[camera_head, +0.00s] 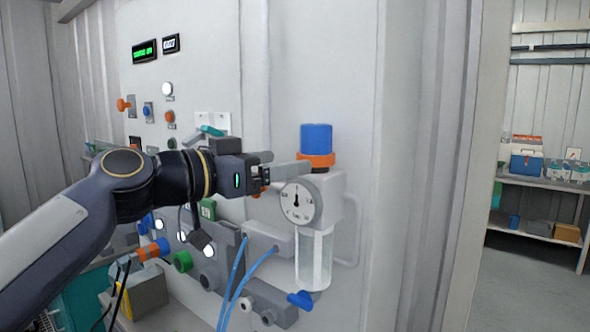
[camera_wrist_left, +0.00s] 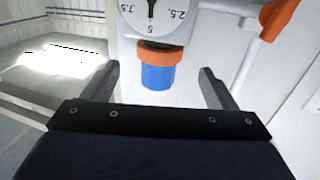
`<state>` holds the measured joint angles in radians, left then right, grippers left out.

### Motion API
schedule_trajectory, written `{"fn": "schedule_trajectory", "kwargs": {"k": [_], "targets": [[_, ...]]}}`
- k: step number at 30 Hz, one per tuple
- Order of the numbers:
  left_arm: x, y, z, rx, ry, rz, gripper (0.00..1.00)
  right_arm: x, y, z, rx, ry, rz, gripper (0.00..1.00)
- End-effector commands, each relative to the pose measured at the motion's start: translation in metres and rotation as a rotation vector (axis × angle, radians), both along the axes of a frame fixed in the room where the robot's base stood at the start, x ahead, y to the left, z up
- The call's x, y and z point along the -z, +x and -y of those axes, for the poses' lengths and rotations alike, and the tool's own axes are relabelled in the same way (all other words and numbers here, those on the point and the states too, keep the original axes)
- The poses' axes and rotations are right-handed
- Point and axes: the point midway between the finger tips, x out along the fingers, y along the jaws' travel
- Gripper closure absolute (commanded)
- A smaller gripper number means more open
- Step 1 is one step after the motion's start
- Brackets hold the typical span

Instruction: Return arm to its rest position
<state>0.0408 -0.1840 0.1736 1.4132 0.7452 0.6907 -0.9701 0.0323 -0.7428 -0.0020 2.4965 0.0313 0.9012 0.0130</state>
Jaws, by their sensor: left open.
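My left arm (camera_head: 130,190) reaches in from the left in the head view. Its gripper (camera_head: 268,165) is in front of the wall panel, just left of a blue cap (camera_head: 316,138) with an orange ring (camera_head: 317,160) on top of a regulator with a round gauge (camera_head: 299,202). In the left wrist view the gripper (camera_wrist_left: 160,82) is open, its two fingers apart. The blue cap (camera_wrist_left: 158,78) shows between and beyond the fingers; nothing is visibly held. Whether a finger touches the cap or ring is unclear. My right gripper is not in view.
Below the gauge hangs a clear bowl (camera_head: 313,260) with a blue valve (camera_head: 300,300). Blue hoses (camera_head: 235,283), fittings and a green knob (camera_head: 182,262) crowd the panel under my arm. Shelves (camera_head: 540,182) with boxes stand far right. Open floor (camera_head: 525,285) lies at the right.

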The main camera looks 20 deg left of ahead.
Motion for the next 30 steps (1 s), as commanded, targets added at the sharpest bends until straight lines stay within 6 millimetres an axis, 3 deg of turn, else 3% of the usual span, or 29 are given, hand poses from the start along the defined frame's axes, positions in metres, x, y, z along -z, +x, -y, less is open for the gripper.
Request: {"fn": "schedule_trajectory", "kwargs": {"k": [4,17,20,23,26,30], "targets": [[0.000,-0.009,-0.006,0.000,0.000,0.000,0.20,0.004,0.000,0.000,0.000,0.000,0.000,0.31],[0.000,-0.009,-0.006,0.001,0.001,-0.001,0.20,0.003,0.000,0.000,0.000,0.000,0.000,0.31],[0.009,-0.012,-0.005,-0.002,0.003,-0.027,0.20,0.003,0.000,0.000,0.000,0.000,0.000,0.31],[0.044,-0.022,-0.005,-0.013,0.006,-0.127,0.20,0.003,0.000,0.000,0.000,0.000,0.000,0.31],[0.103,-0.043,-0.005,-0.043,0.006,-0.295,0.20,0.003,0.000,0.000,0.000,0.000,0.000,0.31],[0.201,-0.087,-0.009,-0.118,-0.005,-0.568,0.20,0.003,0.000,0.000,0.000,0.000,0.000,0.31]]}}
